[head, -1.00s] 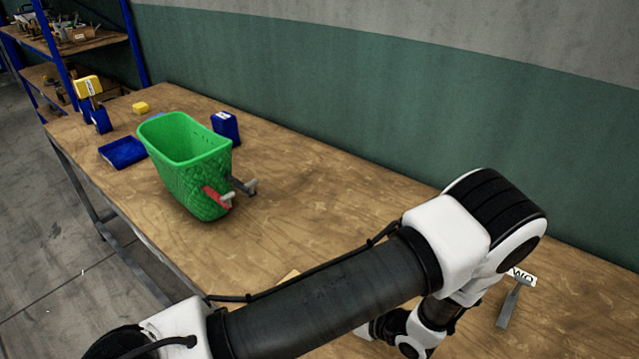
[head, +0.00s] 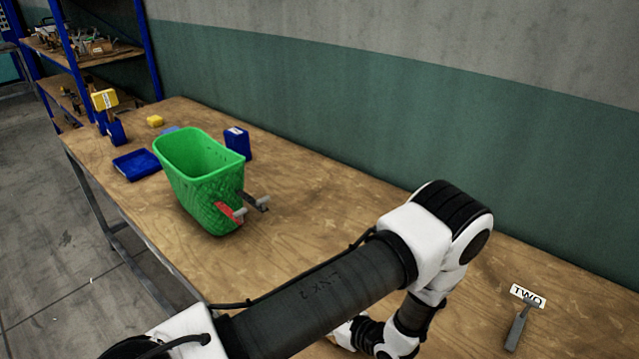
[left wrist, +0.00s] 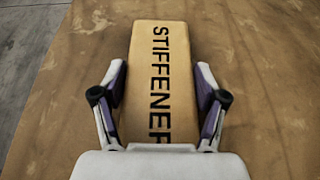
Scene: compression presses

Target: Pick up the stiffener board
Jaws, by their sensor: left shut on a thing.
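The stiffener board (left wrist: 162,45) is a flat tan block with "STIFFENER" in black letters, seen in the left wrist view. My left gripper (left wrist: 161,88) has one finger on each side of the board and is shut on it. I cannot tell whether the board rests on the table or is lifted. In the head view my left arm reaches in from the lower left, and its gripper and the board are hidden or out of frame. My right gripper is not in view.
A green basket (head: 205,185) stands on the wooden table (head: 310,215), with a red-handled and a grey-handled tool at its side. A grey tool (head: 518,326) lies by a "TWO" label (head: 527,296) at right. Shelves stand far left.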

